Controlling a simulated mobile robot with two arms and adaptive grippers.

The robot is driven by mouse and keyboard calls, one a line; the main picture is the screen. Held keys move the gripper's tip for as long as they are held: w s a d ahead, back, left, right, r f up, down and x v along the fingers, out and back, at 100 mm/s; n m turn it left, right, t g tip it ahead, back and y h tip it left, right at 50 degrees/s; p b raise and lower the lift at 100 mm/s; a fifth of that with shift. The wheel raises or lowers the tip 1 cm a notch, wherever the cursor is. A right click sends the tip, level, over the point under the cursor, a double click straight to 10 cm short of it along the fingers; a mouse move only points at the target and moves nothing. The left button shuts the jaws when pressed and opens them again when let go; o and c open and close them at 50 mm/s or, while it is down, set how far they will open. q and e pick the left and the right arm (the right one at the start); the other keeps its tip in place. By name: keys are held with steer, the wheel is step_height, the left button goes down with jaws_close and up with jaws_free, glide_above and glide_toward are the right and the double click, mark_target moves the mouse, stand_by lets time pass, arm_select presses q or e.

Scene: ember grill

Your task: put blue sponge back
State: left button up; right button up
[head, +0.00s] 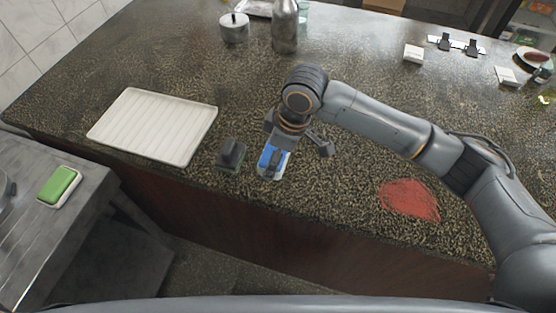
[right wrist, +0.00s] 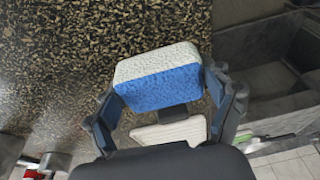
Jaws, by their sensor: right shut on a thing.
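The blue sponge (head: 264,159) has a white layer and is at the front edge of the counter. It shows clearly in the right wrist view (right wrist: 160,88), between the fingers. My right gripper (head: 273,164) is shut on it, with one finger along each side. A pale piece (right wrist: 170,132) shows nearer the palm in the right wrist view, and a white edge shows below the sponge in the head view. I cannot tell whether this is a separate dish or whether the sponge touches the counter. My left gripper is not in view.
A dark scrubber with a handle (head: 231,153) stands just left of the sponge. A white ribbed tray (head: 155,124) lies further left. A green sponge (head: 61,182) sits on a white holder on the grey side table.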

steer(key=f, duration=0.1)
steer(key=f+p, duration=0.1)
steer(key=f, duration=0.1)
steer(key=shift+w+d, duration=0.3)
steer(key=shift+f, duration=0.45)
steer(key=shift+f, duration=0.1)
steer(key=o, duration=1.5)
steer(key=shift+c, duration=0.2)
steer(key=b+v, duration=0.2)
steer(key=v, duration=1)
